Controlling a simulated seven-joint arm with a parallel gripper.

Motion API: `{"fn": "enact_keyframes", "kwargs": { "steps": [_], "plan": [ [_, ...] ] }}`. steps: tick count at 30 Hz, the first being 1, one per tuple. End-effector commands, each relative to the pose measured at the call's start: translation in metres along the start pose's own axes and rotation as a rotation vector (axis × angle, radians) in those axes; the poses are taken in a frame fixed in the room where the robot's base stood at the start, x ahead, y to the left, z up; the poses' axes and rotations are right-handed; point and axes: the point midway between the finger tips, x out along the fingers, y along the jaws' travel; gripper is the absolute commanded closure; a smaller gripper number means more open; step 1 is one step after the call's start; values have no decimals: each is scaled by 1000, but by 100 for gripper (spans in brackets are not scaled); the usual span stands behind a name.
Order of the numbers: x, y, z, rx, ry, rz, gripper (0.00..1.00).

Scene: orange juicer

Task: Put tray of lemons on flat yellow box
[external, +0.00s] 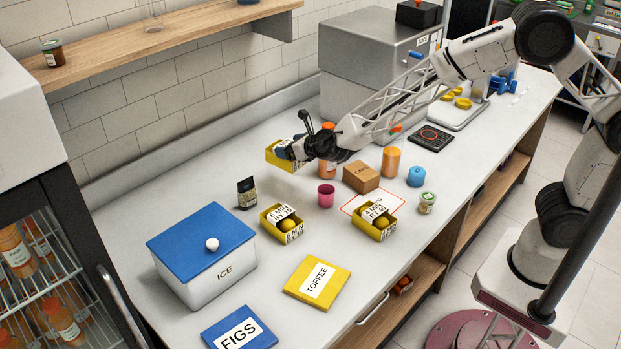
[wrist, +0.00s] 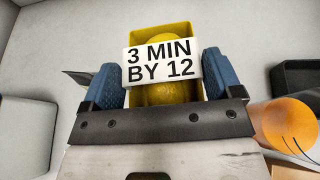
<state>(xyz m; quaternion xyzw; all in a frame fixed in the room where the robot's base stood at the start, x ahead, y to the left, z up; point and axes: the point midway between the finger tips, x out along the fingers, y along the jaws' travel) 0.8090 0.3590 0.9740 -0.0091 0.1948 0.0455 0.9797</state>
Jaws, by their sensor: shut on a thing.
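My gripper (external: 290,149) is at the back of the counter, near the tiled wall, shut on a yellow tray (external: 277,158). In the wrist view the blue fingers of my gripper (wrist: 160,80) clasp the two sides of this tray (wrist: 163,31). It holds lemons (wrist: 165,94), partly hidden by a white card (wrist: 162,64) reading "3 MIN BY 12". I cannot tell whether the tray touches the counter. The flat yellow box (external: 335,274), labelled TOFFEE, lies at the counter's front with its top bare. Two similar lemon trays stand mid-counter, one left (external: 270,225) and one right (external: 361,226).
A white ICE box with blue lid (external: 190,238) stands left of the flat yellow box, and a blue FIGS box (external: 222,321) lies in front. A black pouch (external: 246,194), pink cup (external: 326,195), cardboard box (external: 360,177) and orange jar (external: 391,162) stand mid-counter.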

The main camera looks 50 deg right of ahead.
Motion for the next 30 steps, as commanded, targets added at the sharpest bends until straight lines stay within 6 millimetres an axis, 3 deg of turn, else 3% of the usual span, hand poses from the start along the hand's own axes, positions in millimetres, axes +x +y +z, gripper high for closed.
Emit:
{"fn": "enact_keyframes", "kwargs": {
  "steps": [11,30],
  "plan": [
    [-17,32,-5,0,0,0,44],
    [-103,145,-38,8,0,-18,44]
  ]
}}
